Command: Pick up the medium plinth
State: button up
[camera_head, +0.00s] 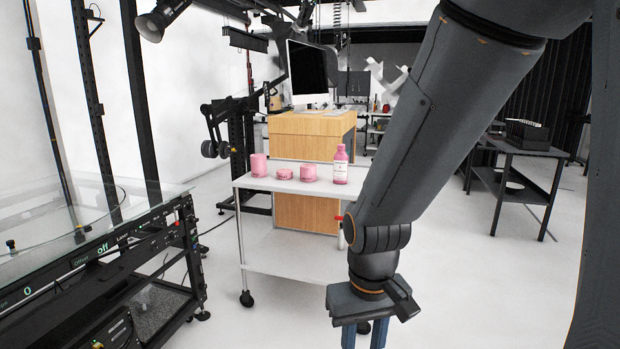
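Pink round plinths stand in a row on the white cart (262,184). The tall plinth (259,165) is at the left, the low flat plinth (284,174) is in the middle, and the medium plinth (308,173) is at the right. A pink bottle (341,166) with a white label stands upright to the right of the medium plinth. My gripper (363,336) points down at the bottom edge of the picture, nearer than the cart and apart from the plinths. Its two fingers are spread with a gap between them and nothing visible in it; their tips are cut off.
A glass-topped turntable machine (95,245) stands at the left. A wooden desk (310,128) with a monitor (308,68) is behind the cart. A dark table (515,165) is at the right. White floor is clear in front of the cart.

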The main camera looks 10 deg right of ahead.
aim_at(308, 170)
jog(key=u, duration=0.5)
jog(key=i, duration=0.95)
jog(key=u, duration=0.4)
jog(key=i, duration=1.25)
jog(key=z, duration=0.6)
jog(key=i, duration=0.7)
jog(key=z, duration=0.75)
